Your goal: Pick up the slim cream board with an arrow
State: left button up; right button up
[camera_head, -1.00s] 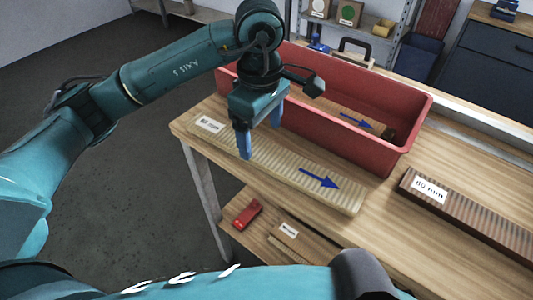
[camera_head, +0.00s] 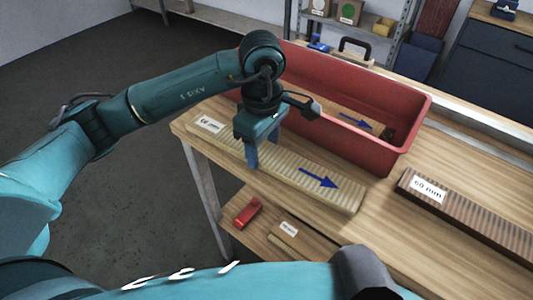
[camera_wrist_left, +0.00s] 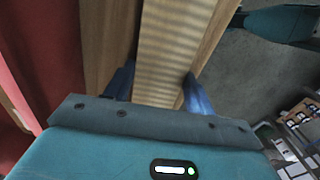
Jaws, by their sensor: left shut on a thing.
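The slim cream board (camera_head: 285,174) lies along the front edge of the wooden table, with a blue arrow near its right end and a white label near its left end. My left gripper (camera_head: 262,160) is over the board left of the arrow, its blue fingers shut on the board's two long sides. In the left wrist view the board (camera_wrist_left: 175,45) runs between the two fingers (camera_wrist_left: 158,90). The board appears to rest on the table; any small gap under it cannot be told. My right gripper is not in view.
A red bin (camera_head: 385,158) stands right behind the board and holds another board with a blue arrow (camera_head: 357,121). A dark brown board (camera_head: 470,218) labelled 60 mm lies at the right. A lower shelf (camera_head: 265,232) holds a red object (camera_head: 247,212).

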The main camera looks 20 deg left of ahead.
pick_arm(q)
jog(key=c, duration=0.5)
jog(key=shift+c, duration=0.2)
